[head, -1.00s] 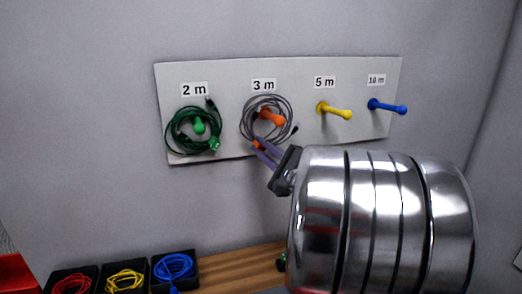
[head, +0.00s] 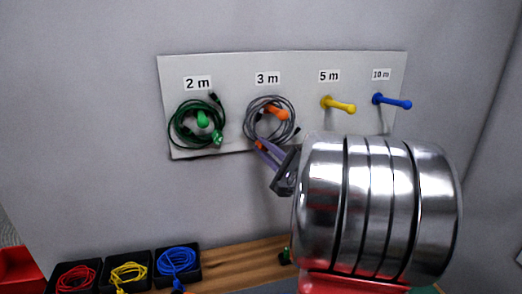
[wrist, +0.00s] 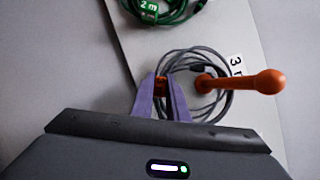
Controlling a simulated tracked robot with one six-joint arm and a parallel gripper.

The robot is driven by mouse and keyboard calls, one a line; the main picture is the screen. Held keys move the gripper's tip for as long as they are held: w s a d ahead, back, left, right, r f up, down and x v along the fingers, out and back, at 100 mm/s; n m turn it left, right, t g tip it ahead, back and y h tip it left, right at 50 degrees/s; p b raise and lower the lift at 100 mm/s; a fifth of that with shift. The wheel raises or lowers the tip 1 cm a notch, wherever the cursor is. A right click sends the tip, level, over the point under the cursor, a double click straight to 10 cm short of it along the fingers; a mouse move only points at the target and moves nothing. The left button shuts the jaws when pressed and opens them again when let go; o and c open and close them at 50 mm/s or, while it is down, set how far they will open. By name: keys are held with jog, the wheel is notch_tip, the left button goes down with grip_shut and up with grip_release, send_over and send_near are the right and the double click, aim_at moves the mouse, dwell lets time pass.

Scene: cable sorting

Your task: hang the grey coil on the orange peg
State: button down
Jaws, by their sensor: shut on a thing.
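The grey coil (head: 249,120) is up against the board, with its loop around the orange peg (head: 279,114) under the "3 m" label. In the wrist view the peg (wrist: 250,83) sticks out through the ring of the coil (wrist: 229,103), right of my fingers. My gripper (head: 260,146) has purple fingers and is shut on the coil's lower left edge, at an orange band. The fingers also show in the wrist view (wrist: 162,90). I cannot tell whether the coil's weight rests on the peg.
A green coil (head: 174,127) hangs on the green peg to the left. The yellow peg (head: 338,105) and blue peg (head: 392,101) are bare. Below, black bins hold red (head: 76,278), yellow (head: 128,273) and blue (head: 177,261) cables beside a wooden surface (head: 232,262).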

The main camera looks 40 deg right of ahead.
jog(key=c, duration=1.6)
grip_release()
jog(key=shift+c, duration=0.2)
jog(key=shift+s, duration=0.1)
jog(key=v, duration=1.3)
jog(key=shift+s+f, duration=0.15)
jog(key=shift+s, duration=0.15)
jog(key=shift+a, duration=0.15)
